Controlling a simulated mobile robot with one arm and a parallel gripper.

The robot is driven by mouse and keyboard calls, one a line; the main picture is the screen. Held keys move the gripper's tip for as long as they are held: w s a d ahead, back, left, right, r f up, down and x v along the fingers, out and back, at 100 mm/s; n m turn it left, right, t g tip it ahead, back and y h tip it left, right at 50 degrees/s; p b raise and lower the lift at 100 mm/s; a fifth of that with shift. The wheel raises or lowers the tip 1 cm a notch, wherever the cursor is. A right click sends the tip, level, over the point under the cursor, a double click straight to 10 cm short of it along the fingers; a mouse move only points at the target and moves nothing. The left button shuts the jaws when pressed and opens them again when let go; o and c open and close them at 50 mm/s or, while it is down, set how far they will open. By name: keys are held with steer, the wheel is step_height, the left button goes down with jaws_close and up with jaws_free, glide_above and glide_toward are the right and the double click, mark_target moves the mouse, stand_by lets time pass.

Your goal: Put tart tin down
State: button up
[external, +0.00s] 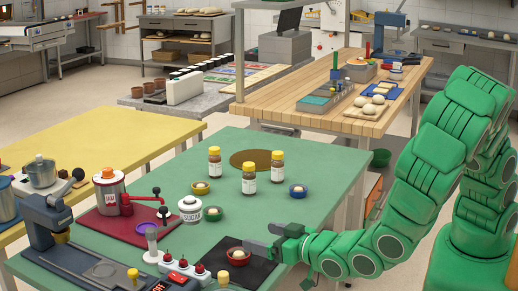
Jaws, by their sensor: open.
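A small red-brown round tin (231,259) holding a pale dough-like piece sits on a dark square mat (262,272) near the front of the green table. It looks like the tart tin, though I cannot be sure. My gripper (257,238) is just right of it, low over the mat, with its two grey fingers spread apart. Nothing shows between the fingers. The tin appears to rest on the mat, apart from or barely touching the near finger; I cannot tell which.
Similar small dishes, blue (298,193), green (212,214) and dark yellow (200,188), stand on the green table (325,165). Several jars (249,180) stand behind. A sugar pot (190,210), a jam pot (110,192) and a switch box (178,274) crowd the left. The right side is clear.

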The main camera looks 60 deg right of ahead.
glide_toward(248, 258)
steer(key=w, duration=0.3)
steer(key=shift+w+a, duration=0.15)
steer(key=shift+w, duration=0.25)
steer(key=shift+x, duration=1.2)
steer(key=shift+w+d+f, duration=0.25)
steer(key=shift+w+d, duration=0.1)
steer(key=shift+w, duration=0.35)
steer(key=shift+w+d+f, duration=0.2)
steer(key=shift+w+d, duration=0.2)
steer(key=shift+w, duration=0.3)
steer(key=shift+x, duration=1.1)
steer(key=c, duration=1.2)
steer(key=shift+r, duration=0.15)
steer(key=shift+r, duration=4.85)
